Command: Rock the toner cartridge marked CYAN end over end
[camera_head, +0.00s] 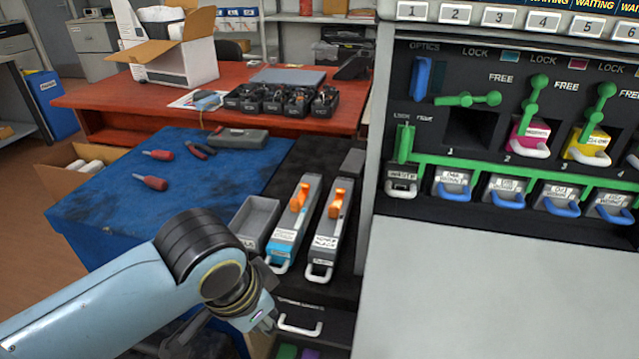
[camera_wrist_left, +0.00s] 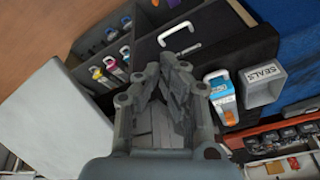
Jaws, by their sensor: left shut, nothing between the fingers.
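The cyan toner cartridge (camera_head: 287,239) is a long grey block with a cyan front part, an orange lever on top and a white front handle. It lies on the dark bench top, between a grey tray and the black-labelled cartridge (camera_head: 325,241). In the left wrist view the cyan cartridge (camera_wrist_left: 223,97) is right of the fingers. My left gripper (camera_head: 265,320) is in front of and below its handle end, apart from it. In the left wrist view the gripper (camera_wrist_left: 176,72) has its fingers together, empty. My right gripper is not in view.
The empty grey SEALS tray (camera_wrist_left: 263,82) stands left of the cartridges in the head view. A drawer handle (camera_head: 300,326) is below them. The printer (camera_head: 505,115) with green levers stands at right. A blue mat (camera_head: 190,205) with tools lies left.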

